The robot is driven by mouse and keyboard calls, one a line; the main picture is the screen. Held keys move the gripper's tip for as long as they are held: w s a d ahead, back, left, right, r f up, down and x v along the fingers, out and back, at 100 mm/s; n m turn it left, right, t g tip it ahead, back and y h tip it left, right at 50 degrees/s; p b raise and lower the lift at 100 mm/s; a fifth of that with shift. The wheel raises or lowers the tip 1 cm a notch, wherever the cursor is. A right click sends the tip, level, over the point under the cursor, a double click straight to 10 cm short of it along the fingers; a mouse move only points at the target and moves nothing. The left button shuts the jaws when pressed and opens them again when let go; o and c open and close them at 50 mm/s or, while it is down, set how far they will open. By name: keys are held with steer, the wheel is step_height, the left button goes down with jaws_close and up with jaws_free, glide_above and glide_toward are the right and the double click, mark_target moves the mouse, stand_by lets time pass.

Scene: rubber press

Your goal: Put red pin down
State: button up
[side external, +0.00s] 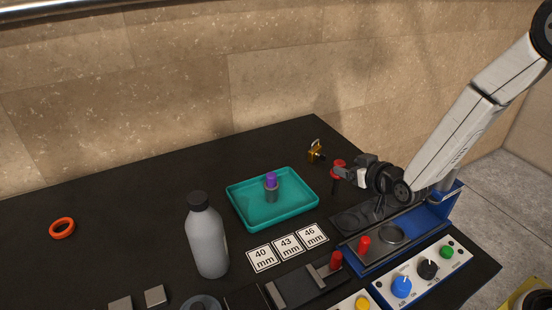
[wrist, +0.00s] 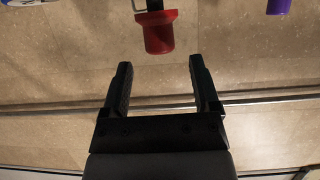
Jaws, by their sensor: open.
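A red-capped pin (side external: 338,163) with a dark lower part stands upright on the black table behind the press, right of the teal tray. Its red, flared end also shows in the wrist view (wrist: 158,33), just beyond the fingertips, with its stem towards the top edge. My gripper (wrist: 159,63) is open, with nothing between its fingers and a small gap to the red end. In the side view my gripper (side external: 343,173) is close to this pin and overlaps part of it. Two other red pieces are at the press (side external: 364,245) and the dark fixture (side external: 336,261).
The teal tray (side external: 240,215) holds a purple-topped piece (side external: 271,181). A brass padlock (side external: 315,152) lies behind. A grey bottle (side external: 208,243), size cards (side external: 287,247), an orange ring (side external: 62,228) and a blue press frame (side external: 436,212) stand around.

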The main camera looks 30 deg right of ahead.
steer(key=shift+v, duration=1.5)
steer(key=s+d+g, duration=0.1)
steer(key=s+g, duration=0.4)
steer(key=s, duration=0.3)
steer(key=s+d+g, duration=0.2)
steer(key=s+g, duration=0.4)
steer(key=s, duration=0.2)
steer(key=shift+d+f, duration=0.2)
steer(key=shift+d, duration=0.05)
stand_by(0.3)
